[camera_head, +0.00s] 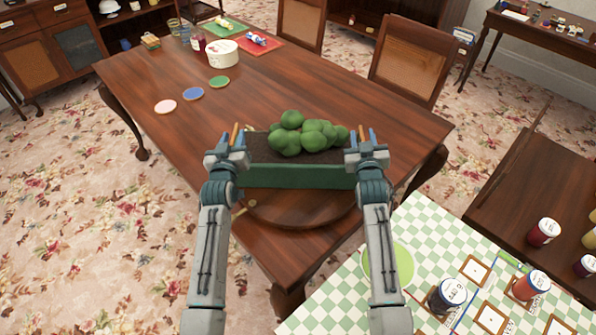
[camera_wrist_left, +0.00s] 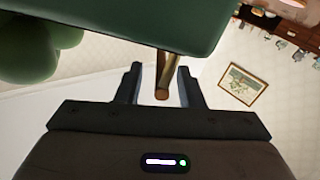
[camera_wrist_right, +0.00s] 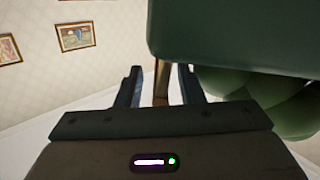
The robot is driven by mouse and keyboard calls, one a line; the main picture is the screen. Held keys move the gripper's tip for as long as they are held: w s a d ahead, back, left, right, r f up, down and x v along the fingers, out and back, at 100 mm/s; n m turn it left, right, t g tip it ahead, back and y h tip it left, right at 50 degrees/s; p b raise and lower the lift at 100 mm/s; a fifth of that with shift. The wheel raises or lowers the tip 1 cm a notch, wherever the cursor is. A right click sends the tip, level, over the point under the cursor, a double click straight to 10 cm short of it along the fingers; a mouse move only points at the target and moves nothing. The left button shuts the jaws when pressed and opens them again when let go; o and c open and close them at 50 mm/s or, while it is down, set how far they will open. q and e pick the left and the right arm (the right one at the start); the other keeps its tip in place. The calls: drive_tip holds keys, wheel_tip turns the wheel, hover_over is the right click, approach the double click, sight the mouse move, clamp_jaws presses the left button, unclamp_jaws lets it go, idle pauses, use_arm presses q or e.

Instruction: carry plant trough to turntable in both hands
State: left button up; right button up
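The plant trough (camera_head: 300,177) is a dark green box with brown soil and round green plants (camera_head: 305,133). It is level over the back part of the round wooden turntable (camera_head: 300,210); I cannot tell whether it touches. My left gripper (camera_head: 235,137) is at its left end and my right gripper (camera_head: 363,137) at its right end. In the left wrist view a brown end handle (camera_wrist_left: 163,85) stands between the fingers with gaps beside it. The right wrist view shows the other handle (camera_wrist_right: 161,85) likewise between spread fingers. Both grippers look open around the handles.
The wooden table (camera_head: 330,95) carries three coasters, a white round tub (camera_head: 222,55) and red and green mats farther back. A chair (camera_head: 410,60) stands behind. A checked cloth (camera_head: 430,235) with jars and a green plate (camera_head: 388,262) is at front right.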

use_arm(q)
drive_tip(key=shift+f, duration=0.1)
use_arm(e)
drive_tip(key=shift+w+f, duration=0.1)
use_arm(q)
drive_tip(key=shift+s, duration=0.35)
drive_tip(key=s, duration=1.1)
drive_tip(key=shift+s+a, duration=0.15)
drive_tip(key=shift+a, duration=0.1)
use_arm(e)
drive_tip(key=s, duration=1.2)
drive_tip(key=shift+a, duration=0.2)
